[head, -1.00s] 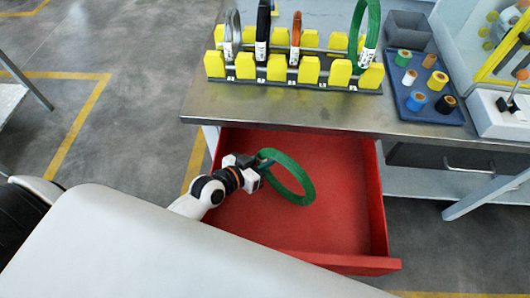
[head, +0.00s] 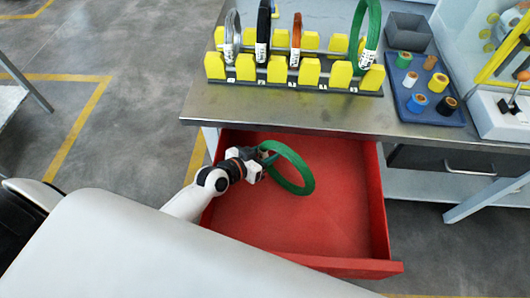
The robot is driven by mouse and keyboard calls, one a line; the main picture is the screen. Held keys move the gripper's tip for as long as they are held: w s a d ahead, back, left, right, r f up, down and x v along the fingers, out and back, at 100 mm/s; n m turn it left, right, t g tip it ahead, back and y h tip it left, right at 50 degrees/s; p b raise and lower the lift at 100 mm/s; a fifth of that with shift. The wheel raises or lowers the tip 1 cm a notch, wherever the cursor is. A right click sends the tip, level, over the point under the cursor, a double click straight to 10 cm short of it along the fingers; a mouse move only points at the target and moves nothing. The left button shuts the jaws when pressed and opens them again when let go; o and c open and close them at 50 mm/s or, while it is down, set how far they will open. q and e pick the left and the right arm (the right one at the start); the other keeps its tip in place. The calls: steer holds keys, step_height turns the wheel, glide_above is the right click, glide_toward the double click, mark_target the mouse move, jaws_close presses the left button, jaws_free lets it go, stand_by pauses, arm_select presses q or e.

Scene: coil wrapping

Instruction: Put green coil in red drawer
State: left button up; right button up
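A green coil (head: 304,163) is held by my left gripper (head: 262,158) above the inside of the open red drawer (head: 300,225). The gripper is around the coil's left side, and the coil is tilted. The gap between coil and drawer floor is hard to judge. The drawer is pulled out below the steel table and otherwise looks empty. Another green coil (head: 374,25) stands in the rack at the right end. My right gripper is not in view.
A rack with yellow holders (head: 245,68) on the steel table (head: 290,108) also bears grey, black and orange coils. A blue tray (head: 445,108) of tape rolls and a grey bin (head: 408,30) stand to its right. The drawer's front wall (head: 345,267) faces me.

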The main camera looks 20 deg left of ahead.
arm_select(q)
steer(key=shift+r, duration=0.25)
steer(key=shift+s+a, duration=0.15)
steer(key=shift+s, duration=0.2)
steer(key=v, duration=1.1)
steer(key=shift+p, duration=0.45)
steer(key=shift+r, duration=0.2)
